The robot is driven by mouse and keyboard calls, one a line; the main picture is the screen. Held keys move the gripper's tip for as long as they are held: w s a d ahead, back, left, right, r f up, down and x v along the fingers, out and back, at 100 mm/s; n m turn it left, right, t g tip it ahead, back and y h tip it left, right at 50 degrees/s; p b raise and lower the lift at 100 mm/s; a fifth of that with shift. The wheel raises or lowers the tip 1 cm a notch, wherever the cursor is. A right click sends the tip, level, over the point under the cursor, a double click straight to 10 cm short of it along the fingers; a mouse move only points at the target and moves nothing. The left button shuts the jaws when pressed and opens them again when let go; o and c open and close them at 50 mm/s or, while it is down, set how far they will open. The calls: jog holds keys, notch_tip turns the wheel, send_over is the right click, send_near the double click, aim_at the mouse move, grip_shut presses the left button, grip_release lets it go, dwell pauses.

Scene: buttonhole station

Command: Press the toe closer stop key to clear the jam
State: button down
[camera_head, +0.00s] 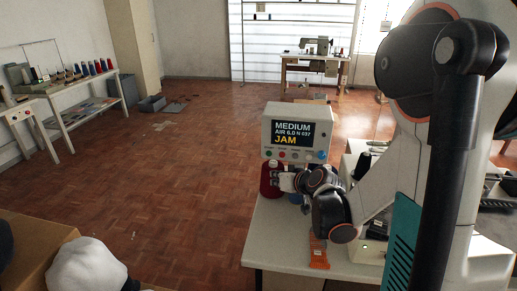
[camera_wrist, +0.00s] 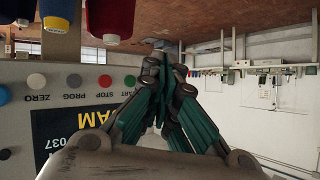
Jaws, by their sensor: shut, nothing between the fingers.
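The control box (camera_head: 268,137) stands on the pale table, and its screen (camera_head: 291,133) reads MEDIUM, AIR 0.0 N 037 and JAM. A row of round keys sits under the screen. In the wrist view the panel appears upside down. The red STOP key (camera_wrist: 104,81) shows clear between the grey PROG key (camera_wrist: 74,80) and the green START key (camera_wrist: 130,80). My gripper (camera_wrist: 165,55) is shut and empty, with its teal and dark fingers together to the right of START in that view. Contact with the panel cannot be judged.
Red (camera_head: 270,180) and blue (camera_wrist: 58,10) thread cones stand close to the box. An orange item (camera_head: 318,251) lies at the front of the pale table (camera_head: 270,240). A carton with a white knitted item (camera_head: 85,267) is at lower left. The wooden floor beyond is mostly open.

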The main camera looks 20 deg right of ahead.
aim_at(282, 155)
jog(key=shift+w+d+f, duration=0.15)
jog(key=shift+d+f, duration=0.25)
jog(key=shift+d, duration=0.4)
jog(key=w+d, duration=0.5)
jog(key=w, duration=0.2)
jog(key=shift+w, duration=0.15)
dwell(1.4)
jog(key=shift+w+d, duration=0.15)
jog(key=shift+w, duration=0.2)
jog(key=shift+w+d, duration=0.25)
jog(key=shift+w, duration=0.05)
dwell(0.6)
dwell(0.4)
jog(key=shift+s+a, duration=0.45)
jog(key=shift+s, duration=0.2)
